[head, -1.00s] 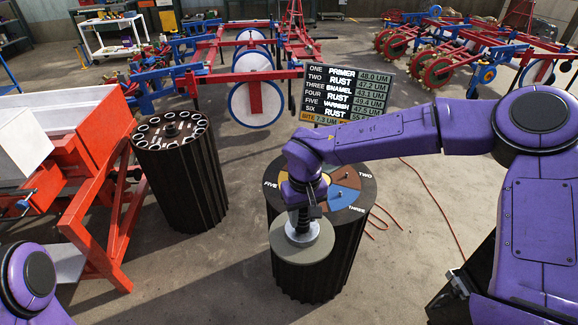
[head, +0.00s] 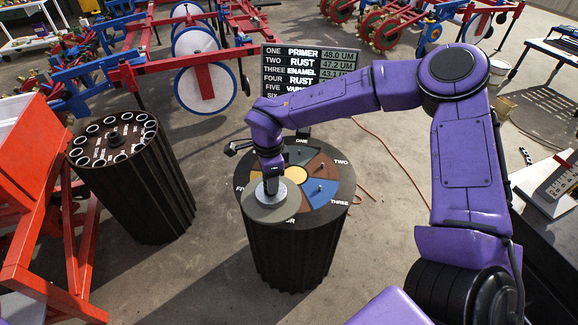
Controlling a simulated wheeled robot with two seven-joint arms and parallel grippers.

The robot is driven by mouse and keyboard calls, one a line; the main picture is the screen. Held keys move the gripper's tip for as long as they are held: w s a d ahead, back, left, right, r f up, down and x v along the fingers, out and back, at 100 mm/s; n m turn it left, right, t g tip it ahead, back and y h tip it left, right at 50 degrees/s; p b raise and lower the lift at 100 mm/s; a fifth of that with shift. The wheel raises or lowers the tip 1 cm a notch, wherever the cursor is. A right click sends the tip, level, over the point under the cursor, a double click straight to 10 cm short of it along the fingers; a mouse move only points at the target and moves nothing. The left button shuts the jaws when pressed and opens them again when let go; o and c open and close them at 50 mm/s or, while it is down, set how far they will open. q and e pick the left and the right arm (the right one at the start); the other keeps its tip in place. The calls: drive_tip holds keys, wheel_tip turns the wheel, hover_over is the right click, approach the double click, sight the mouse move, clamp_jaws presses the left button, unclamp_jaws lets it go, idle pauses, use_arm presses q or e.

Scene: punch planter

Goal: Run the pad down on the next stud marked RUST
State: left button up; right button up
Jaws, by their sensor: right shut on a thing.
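The round black drum (head: 250,163) stands in the middle, its top split into coloured sectors with small studs. The labels ONE, TWO, THREE and FIVE show; FOUR is partly covered. My right gripper (head: 270,178) is shut on the pad (head: 272,207), a grey disc with a pale collar. The pad lies over the front left of the drum top, between the FIVE and FOUR labels, and hides what is under it. I cannot tell if it touches. The sign (head: 297,66) behind reads TWO RUST and FOUR RUST; my right arm hides its lower part. My left gripper is out of view.
A second dark drum (head: 145,190) with a ring of round holders on top stands at the left, beside a red frame (head: 75,225). A dark bench (head: 540,235) with a white device is at the right. A red cable (head: 395,165) lies on the floor.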

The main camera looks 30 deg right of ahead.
sight(290, 182)
drive_tip(key=d+m, duration=0.1)
drive_tip(key=m, duration=0.3)
drive_tip(key=d+m, duration=0.1)
drive_tip(key=m, duration=0.2)
drive_tip(key=w+d+m+p, duration=0.1)
drive_tip(key=m, duration=0.3)
drive_tip(key=shift+f+m, duration=0.3)
drive_tip(key=d+m, duration=0.1)
drive_tip(key=m, duration=0.2)
drive_tip(key=d+m, duration=0.1)
drive_tip(key=m, duration=0.2)
drive_tip(key=f+m+p, duration=0.1)
drive_tip(key=m, duration=0.3)
drive_tip(key=shift+w+d, duration=0.2)
drive_tip(key=shift+d, duration=0.2)
drive_tip(key=m, duration=0.1)
drive_tip(key=d+m, duration=0.1)
drive_tip(key=m, duration=0.3)
drive_tip(key=shift+d+f, duration=0.15)
drive_tip(key=shift+f, duration=0.15)
drive_tip(key=shift+w+f+b, duration=0.1)
drive_tip(key=shift+f+b, duration=0.75)
drive_tip(key=shift+f, duration=0.35)
drive_tip(key=shift+f+b, duration=1.3)
drive_tip(key=shift+f, duration=0.25)
